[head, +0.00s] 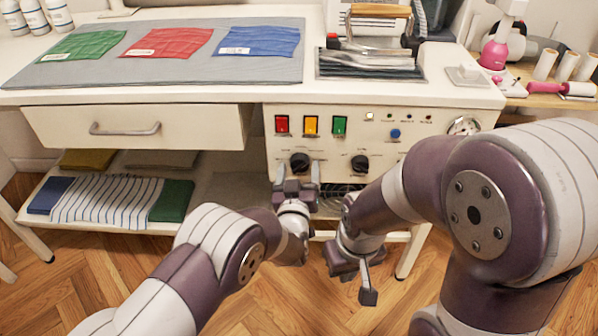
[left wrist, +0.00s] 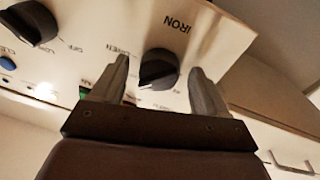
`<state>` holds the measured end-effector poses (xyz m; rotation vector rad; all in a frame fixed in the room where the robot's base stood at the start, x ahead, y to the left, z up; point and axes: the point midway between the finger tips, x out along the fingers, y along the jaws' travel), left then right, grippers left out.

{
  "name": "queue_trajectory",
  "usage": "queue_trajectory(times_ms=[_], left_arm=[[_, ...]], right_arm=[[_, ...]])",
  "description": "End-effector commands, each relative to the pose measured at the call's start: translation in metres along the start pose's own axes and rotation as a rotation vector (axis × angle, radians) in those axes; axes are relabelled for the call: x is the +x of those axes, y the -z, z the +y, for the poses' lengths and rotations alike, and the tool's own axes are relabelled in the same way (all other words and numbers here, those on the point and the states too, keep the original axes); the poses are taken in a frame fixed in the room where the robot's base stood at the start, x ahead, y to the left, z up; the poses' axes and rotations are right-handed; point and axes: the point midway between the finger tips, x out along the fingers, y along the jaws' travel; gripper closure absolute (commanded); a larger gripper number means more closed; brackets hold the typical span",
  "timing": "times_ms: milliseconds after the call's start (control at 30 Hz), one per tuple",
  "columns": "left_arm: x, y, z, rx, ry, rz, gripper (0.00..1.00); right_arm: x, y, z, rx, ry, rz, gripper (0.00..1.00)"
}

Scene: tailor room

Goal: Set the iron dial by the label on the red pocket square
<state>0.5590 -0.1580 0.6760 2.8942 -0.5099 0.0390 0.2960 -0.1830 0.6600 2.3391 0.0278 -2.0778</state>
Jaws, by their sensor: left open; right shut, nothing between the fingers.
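The red pocket square (head: 166,42) lies flat on the grey mat, with a small white label (head: 138,53) at its lower left; the label's print is too small to read. The iron dial (head: 300,162) is the left black knob on the panel. In the left wrist view the same dial (left wrist: 158,70) sits beside the word IRON, between my fingertips as seen there. My left gripper (head: 297,188) is open just below and in front of the dial; gaps show on both sides, and contact cannot be told. My right gripper (head: 355,276) is shut and empty, low before the panel.
A second black dial (head: 360,163) is to the right, below a blue button (head: 395,133). Red, yellow and green switches (head: 311,125) sit above the iron dial. Green (head: 82,46) and blue (head: 262,41) squares flank the red one. A closed drawer (head: 135,128) is left of the panel.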

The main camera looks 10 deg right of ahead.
Motion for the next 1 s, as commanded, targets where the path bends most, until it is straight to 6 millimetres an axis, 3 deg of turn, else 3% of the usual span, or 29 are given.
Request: queue_trajectory(times_ms=[133, 400, 600, 1000], left_arm=[[-0.015, 0.003, 0.001, 0.000, -0.001, -0.001, 0.26], [-0.087, 0.003, 0.002, 0.001, -0.002, -0.004, 0.26], [-0.121, 0.001, 0.001, 0.001, -0.002, -0.002, 0.26], [-0.127, 0.000, 0.000, 0.000, 0.000, -0.001, 0.26]], right_arm=[[-0.007, 0.001, 0.000, 0.000, 0.000, 0.000, 1.00], [-0.027, 0.003, 0.000, 0.000, 0.000, 0.000, 1.00], [-0.032, 0.004, 0.000, 0.000, 0.000, 0.000, 1.00], [-0.032, 0.004, 0.000, 0.000, 0.000, 0.000, 1.00]])
